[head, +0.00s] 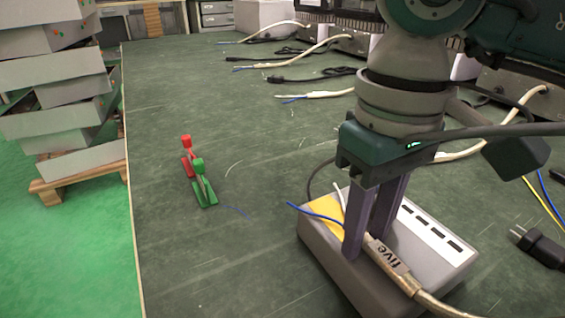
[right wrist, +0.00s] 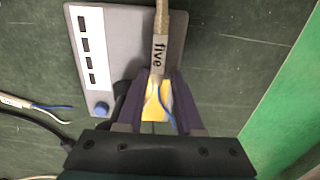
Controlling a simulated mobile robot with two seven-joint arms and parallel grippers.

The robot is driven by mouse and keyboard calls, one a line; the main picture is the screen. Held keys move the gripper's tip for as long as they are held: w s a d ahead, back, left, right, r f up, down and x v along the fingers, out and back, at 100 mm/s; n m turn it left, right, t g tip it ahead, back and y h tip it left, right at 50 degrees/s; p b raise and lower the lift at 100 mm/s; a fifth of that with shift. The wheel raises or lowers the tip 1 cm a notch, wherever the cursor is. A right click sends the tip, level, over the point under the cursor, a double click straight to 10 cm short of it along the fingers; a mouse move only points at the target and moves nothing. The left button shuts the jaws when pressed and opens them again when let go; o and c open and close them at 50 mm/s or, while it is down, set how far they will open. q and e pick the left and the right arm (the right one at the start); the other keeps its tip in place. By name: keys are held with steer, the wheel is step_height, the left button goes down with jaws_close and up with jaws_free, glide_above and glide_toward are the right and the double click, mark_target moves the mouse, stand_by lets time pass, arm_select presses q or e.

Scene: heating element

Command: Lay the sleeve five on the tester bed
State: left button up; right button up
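The sleeve five is a tan cable sleeve with a pale label reading "five" (head: 389,259); it also shows in the right wrist view (right wrist: 160,50). The tester is a grey box (head: 335,262) with a yellow patch (head: 325,211) and a white panel with dark slots. My right gripper (head: 367,246) points down over the tester. Its two purple fingers are shut on the sleeve, just behind the label. The sleeve lies across above the tester; I cannot tell whether it touches it. Blue and white wire ends stick out behind the fingers. My left gripper is not in view.
Red and green clamps (head: 201,182) stand on the dark table left of the tester. Several loose cables (head: 315,95) lie at the back. A black plug (head: 538,245) lies at the right. Stacked grey boxes (head: 62,110) stand beyond the left table edge. The left front table is clear.

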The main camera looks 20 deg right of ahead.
mark_target(368, 236)
steer(key=shift+d, duration=0.15)
steer(key=shift+r+p, duration=0.25)
steer(key=shift+p, duration=0.05)
step_height(368, 236, up, 12)
steer(key=p, duration=0.3)
steer(key=shift+w, duration=0.1)
